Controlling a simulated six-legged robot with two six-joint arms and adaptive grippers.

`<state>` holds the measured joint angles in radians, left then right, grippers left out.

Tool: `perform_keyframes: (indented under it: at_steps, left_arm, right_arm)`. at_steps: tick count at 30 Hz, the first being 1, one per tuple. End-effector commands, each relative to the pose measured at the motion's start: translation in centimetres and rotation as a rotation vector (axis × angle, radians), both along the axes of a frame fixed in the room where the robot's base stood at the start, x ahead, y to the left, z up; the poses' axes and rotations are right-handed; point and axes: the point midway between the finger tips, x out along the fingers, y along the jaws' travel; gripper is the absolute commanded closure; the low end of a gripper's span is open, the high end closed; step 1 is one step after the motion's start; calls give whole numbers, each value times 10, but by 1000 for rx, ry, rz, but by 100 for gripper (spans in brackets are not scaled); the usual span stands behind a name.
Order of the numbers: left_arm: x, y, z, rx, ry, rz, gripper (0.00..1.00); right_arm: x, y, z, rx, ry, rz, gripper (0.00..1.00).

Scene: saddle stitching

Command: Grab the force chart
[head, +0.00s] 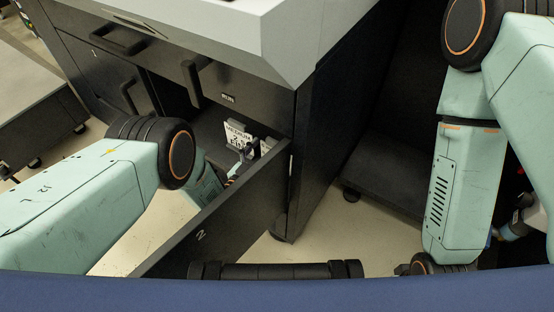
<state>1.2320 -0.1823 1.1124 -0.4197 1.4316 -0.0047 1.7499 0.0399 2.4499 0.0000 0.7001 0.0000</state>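I cannot tell for sure whether this card is the force chart.
Another dark unit (40,130) is at the left. Pale floor (345,235) is clear between the drawer and my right arm.

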Motion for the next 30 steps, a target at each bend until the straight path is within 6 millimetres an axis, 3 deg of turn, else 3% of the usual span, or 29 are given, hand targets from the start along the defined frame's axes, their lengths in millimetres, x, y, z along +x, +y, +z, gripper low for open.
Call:
perform_keyframes:
  at_steps: [6, 16, 30]
  left_arm:
    - [23, -14, 3, -1, -2, 2, 11]
    - [29, -19, 5, 0, 0, 2, 12]
    - [31, -21, 5, -1, -1, -1, 52]
  right_arm:
    - [0, 0, -14, 0, 0, 0, 60]
    - [0, 0, -14, 0, 0, 0, 60]
    - [0, 0, -14, 0, 0, 0, 60]
